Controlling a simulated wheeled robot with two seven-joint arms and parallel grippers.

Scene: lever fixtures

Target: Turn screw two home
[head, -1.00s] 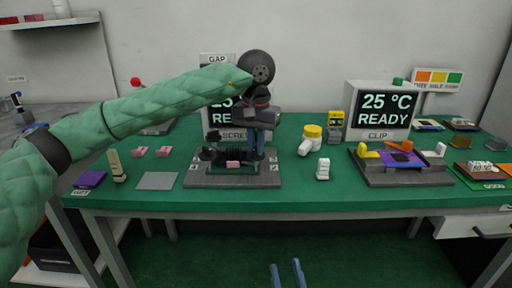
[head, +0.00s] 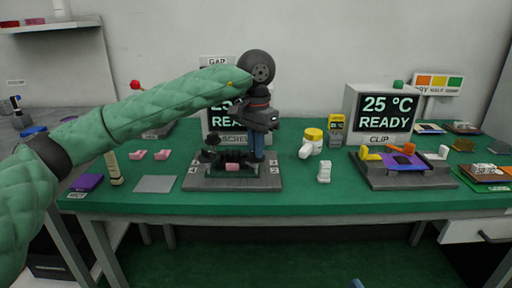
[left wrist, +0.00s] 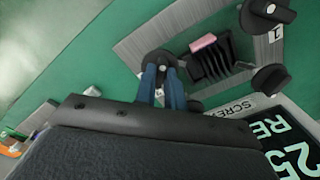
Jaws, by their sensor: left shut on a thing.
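The screw fixture (head: 190,183) is a dark grey plate with black knobs and a pink block (head: 232,167) in its middle. My left gripper (head: 257,158) points down at the fixture's right side, its blue fingers close together. In the left wrist view the fingers (left wrist: 163,78) are shut on a round black knob (left wrist: 160,58) at one corner of the plate. Two other black knobs (left wrist: 268,14) stand apart from it, one beside a label reading 1. The held knob's number is hidden. A blue tip of my right gripper (head: 357,284) barely shows at the bottom edge.
A screen reading READY (head: 388,112) stands behind the clip fixture (head: 405,180) on the right. A yellow-capped white bottle (head: 312,140) and a small white part (head: 324,172) lie between the fixtures. A grey pad (head: 156,184) and pink blocks (head: 150,155) lie left. The front table strip is clear.

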